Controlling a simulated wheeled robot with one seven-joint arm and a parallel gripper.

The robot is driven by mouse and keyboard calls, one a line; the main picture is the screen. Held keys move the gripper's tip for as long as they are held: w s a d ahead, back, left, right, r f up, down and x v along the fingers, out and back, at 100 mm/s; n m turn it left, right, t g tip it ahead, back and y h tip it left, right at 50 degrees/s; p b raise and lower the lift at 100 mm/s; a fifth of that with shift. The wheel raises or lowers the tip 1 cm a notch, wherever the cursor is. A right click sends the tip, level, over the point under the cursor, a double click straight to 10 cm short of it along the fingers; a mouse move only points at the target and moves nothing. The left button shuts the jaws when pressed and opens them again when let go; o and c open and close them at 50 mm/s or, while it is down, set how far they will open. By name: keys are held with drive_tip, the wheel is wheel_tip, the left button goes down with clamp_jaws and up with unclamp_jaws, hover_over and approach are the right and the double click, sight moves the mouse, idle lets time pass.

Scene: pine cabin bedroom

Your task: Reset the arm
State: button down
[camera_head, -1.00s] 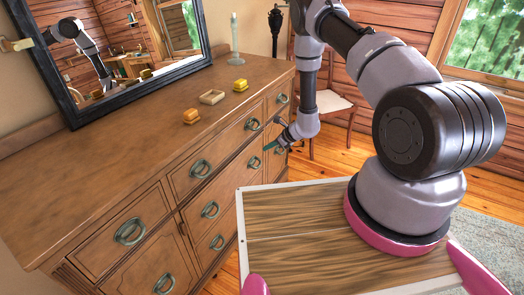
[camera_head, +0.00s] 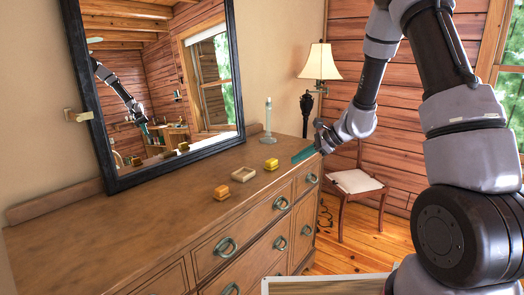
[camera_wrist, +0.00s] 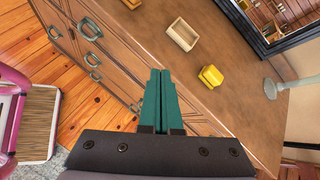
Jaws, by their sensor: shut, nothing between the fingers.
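My arm comes from the right in the head view and bends down toward the right end of the dresser. My gripper (camera_head: 303,155) has teal fingers and is at the dresser's right front corner, at about the height of its top. In the wrist view the teal fingers (camera_wrist: 159,95) lie side by side, shut and empty. From the head view I cannot tell whether they touch the dresser.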

drive_tip(key=s+d+r+n+h, duration=0.1)
drive_tip(key=s+r+n, duration=0.2)
drive_tip(key=s+r, duration=0.4)
drive_tip(key=s+d+r+n+h, duration=0.15)
drive_tip(key=s+r+n, duration=0.3)
drive_tip(key=r, duration=0.55)
drive_tip(key=s+d+r+n+t+h, duration=0.1)
drive_tip(key=s+d+r, duration=0.3)
drive_tip(key=s, duration=0.4)
drive_tip(key=s+d+r+n+t+h, duration=0.2)
drive_tip(key=s+d+r+n+h, duration=0.2)
drive_tip(key=s, duration=0.4)
drive_tip(key=shift+s+d+r, duration=0.15)
drive_tip(key=shift+s+d, duration=0.05)
drive_tip(key=shift+d, duration=0.5)
